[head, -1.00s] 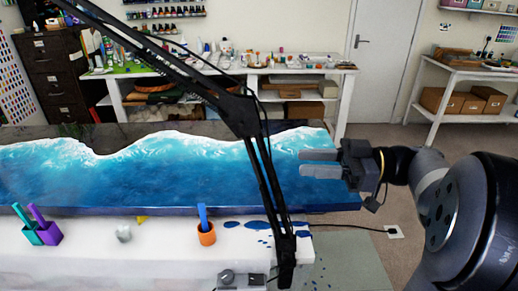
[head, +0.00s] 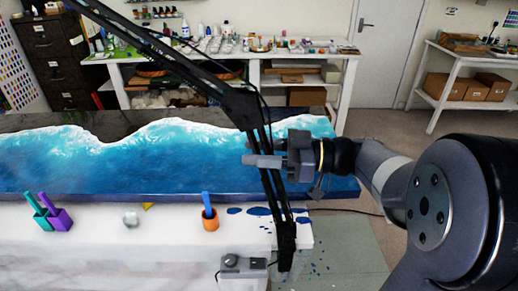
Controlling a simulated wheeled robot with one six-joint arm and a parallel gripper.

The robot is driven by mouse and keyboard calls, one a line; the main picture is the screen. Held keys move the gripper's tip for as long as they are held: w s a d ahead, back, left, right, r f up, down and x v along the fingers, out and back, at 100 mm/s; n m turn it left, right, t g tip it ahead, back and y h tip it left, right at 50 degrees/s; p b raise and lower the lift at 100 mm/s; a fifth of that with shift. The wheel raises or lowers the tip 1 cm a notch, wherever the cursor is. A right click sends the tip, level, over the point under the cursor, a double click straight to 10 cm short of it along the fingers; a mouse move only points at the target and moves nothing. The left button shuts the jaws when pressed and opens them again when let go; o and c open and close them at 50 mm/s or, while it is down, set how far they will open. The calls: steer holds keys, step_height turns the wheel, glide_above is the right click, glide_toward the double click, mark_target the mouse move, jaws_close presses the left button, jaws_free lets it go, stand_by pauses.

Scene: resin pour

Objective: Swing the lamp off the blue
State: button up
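The lamp is a black jointed arm (head: 240,105) that rises from a foot at the front edge of the white bench. Its lower part leans slightly left up to an elbow, and its long upper part runs to the upper left over the blue resin (head: 110,170). The lamp's head is out of view. My gripper (head: 248,153) is at the lower arm, just below the elbow. One grey finger passes in front of the lamp arm and the other is partly hidden behind it. The fingers look apart; whether they touch the lamp I cannot tell.
Blue spills lie near the lamp's foot. Shelves and a crowded bench (head: 350,90) are behind. Floor at right is open.

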steer(key=shift+c, duration=0.2)
jaws_close()
